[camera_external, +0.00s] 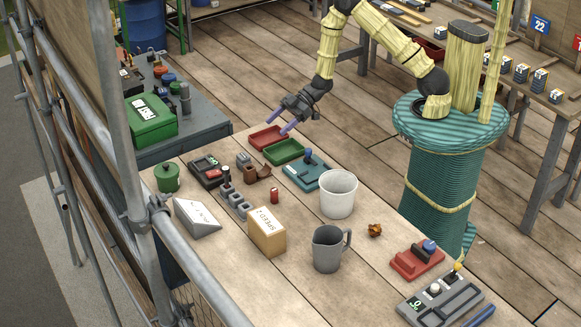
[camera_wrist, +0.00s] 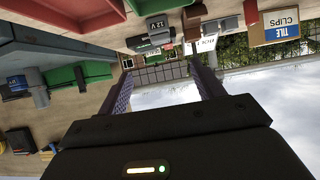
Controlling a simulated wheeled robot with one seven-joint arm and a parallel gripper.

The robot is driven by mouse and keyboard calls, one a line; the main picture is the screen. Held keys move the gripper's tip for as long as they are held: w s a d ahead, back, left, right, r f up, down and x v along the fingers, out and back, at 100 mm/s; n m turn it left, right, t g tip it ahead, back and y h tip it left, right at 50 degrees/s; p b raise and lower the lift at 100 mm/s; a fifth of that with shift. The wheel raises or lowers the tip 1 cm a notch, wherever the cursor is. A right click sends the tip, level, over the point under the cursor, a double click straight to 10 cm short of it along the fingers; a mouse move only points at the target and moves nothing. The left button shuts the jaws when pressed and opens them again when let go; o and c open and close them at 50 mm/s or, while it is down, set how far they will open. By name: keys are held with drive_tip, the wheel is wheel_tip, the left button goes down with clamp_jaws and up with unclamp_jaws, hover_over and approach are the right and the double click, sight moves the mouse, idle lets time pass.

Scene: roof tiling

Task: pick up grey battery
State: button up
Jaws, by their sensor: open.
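The grey battery (camera_external: 243,160) looks like a small grey block standing on the wooden table, beside a brown holder (camera_external: 257,174). In the wrist view, which is upside down, a grey block marked 12 V (camera_wrist: 157,23) appears to be the same battery. It is near the top, beyond my fingers. My gripper (camera_external: 280,124) is open and empty, in the air over the red tray's far side, apart from the battery. Its two purple fingers also show in the wrist view (camera_wrist: 160,74), with nothing between them.
The red tray (camera_external: 267,138) and green tray (camera_external: 284,151) lie right of the battery. A black device (camera_external: 208,171) is left of it, with a switch block (camera_external: 235,202) in front. A teal device (camera_external: 307,172), white bucket (camera_external: 338,196) and cardboard box (camera_external: 266,234) stand nearby.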

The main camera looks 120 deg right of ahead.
sight(245, 155)
drive_tip(key=p+x, duration=0.2)
drive_tip(key=x, duration=1)
drive_tip(key=shift+s, duration=0.1)
drive_tip(key=shift+w+f+p, duration=0.2)
drive_tip(key=shift+w+p, duration=0.25)
drive_tip(key=shift+p, duration=0.15)
drive_tip(key=shift+p+x, duration=0.7)
drive_tip(key=shift+x, duration=1.45)
drive_tip(key=c, duration=1.2)
drive_tip(key=shift+r, duration=0.15)
